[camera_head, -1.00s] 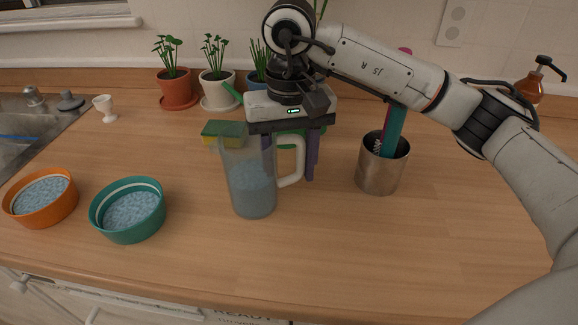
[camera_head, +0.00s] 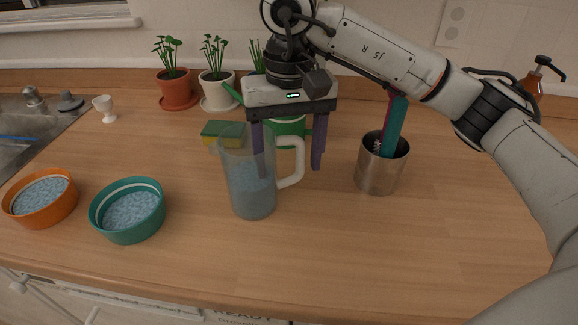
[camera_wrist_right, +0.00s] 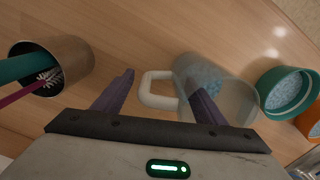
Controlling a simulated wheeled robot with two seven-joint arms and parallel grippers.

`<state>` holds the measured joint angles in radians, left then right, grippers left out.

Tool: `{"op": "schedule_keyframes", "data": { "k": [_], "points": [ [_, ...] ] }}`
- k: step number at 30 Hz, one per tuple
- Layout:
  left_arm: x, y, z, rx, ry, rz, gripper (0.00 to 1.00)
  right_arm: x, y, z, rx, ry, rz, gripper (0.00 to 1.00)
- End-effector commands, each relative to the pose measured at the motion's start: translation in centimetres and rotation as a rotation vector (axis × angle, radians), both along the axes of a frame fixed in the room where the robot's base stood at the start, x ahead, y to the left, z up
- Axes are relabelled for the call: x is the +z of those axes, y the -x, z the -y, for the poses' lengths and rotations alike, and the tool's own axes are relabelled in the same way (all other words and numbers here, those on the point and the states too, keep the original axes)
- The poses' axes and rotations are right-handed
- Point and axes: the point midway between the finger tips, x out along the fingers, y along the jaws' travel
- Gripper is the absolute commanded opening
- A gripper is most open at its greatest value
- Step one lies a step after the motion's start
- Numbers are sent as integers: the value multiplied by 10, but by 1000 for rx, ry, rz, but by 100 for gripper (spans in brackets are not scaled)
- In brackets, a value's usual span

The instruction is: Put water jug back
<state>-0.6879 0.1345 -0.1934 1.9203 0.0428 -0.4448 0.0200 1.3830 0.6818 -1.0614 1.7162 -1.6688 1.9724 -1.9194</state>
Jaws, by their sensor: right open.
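The water jug (camera_head: 251,180) is clear with a white handle on its right side and bluish contents. It stands upright on the wooden counter. My right gripper (camera_head: 289,172) is open behind the jug in the head view, its purple fingers spread on either side of the handle as seen there. In the right wrist view the jug (camera_wrist_right: 226,95) lies by one finger, and its white handle (camera_wrist_right: 157,90) shows between the two fingertips (camera_wrist_right: 166,84). I see no grip on it. My left gripper is not in view.
A teal bowl (camera_head: 128,222) and an orange bowl (camera_head: 40,218) stand left of the jug. A metal utensil cup (camera_head: 381,176) stands to the right. A sponge (camera_head: 222,130), a green watering can (camera_head: 290,127) and potted plants stand behind. The front counter is clear.

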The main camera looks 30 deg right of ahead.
Motion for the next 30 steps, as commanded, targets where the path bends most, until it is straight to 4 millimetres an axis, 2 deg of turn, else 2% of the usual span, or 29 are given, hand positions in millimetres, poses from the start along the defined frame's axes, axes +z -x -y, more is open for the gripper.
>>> {"op": "schedule_keyframes", "data": {
  "k": [1, 6, 12, 18, 30],
  "points": [
    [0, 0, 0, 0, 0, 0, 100, 13, -1, 0, 0, -1, 5, 65],
    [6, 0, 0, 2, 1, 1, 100, 54, -1, 0, -1, 0, 5, 65],
    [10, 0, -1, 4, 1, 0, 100, 85, 0, 0, -1, 1, 3, 65],
    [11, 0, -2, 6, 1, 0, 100, 96, 0, 0, -1, 0, 0, 65],
    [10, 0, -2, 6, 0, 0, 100, 96, 0, 0, 0, 0, 0, 65]
  ]
}}
